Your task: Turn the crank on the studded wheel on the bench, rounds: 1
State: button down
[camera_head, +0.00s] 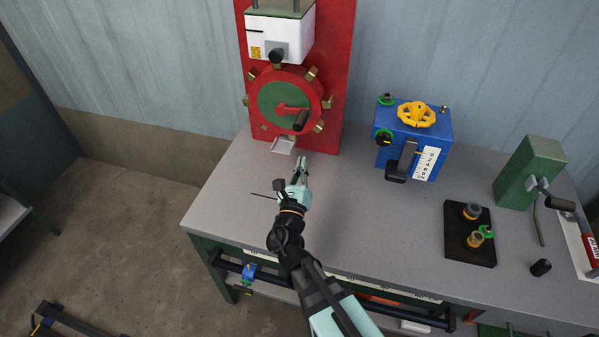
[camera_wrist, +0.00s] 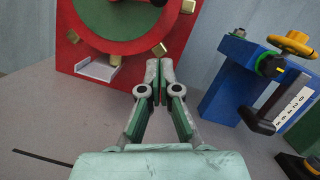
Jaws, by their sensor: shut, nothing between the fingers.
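The studded wheel (camera_head: 264,100) is a red disc with brass studs and a green centre, mounted on a red upright panel at the back of the bench (camera_head: 240,200). Its crank is a red arm with a black handle (camera_head: 300,121), which sits right of the wheel's centre and slightly low. My gripper (camera_head: 303,160) is below and in front of the wheel, low over the bench, apart from the handle. In the wrist view its fingertips (camera_wrist: 160,66) are together and empty. The wheel's lower part (camera_wrist: 115,25) shows there; most of it is cut off at the top.
A white box (camera_head: 280,35) with a black knob stands above the wheel, and a small white tray (camera_head: 283,145) sits below it. Right are a blue box (camera_head: 415,140) with a yellow handwheel, a black tray (camera_head: 469,250) and a green block (camera_head: 528,172). The bench front is mostly clear.

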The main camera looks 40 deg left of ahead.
jog(key=x, duration=0.1)
jog(key=p+x, duration=0.1)
jog(key=x, duration=0.3)
jog(key=shift+a+r, duration=0.1)
jog(key=shift+r, duration=0.25)
jog(key=shift+s+a+r+p, duration=0.15)
jog(key=shift+s+r+p, duration=0.05)
jog(key=shift+r+p, duration=0.25)
jog(key=shift+s+a+r+p, duration=0.15)
jog(key=shift+r+p, duration=0.15)
jog(key=shift+r, duration=0.3)
jog(key=shift+s+a+r, duration=0.1)
jog(key=shift+a+r, duration=0.1)
jog(key=shift+r, duration=0.25)
jog(key=shift+r+n+p, duration=0.4)
jog(key=shift+n+p, duration=0.1)
jog(key=shift+p, duration=0.2)
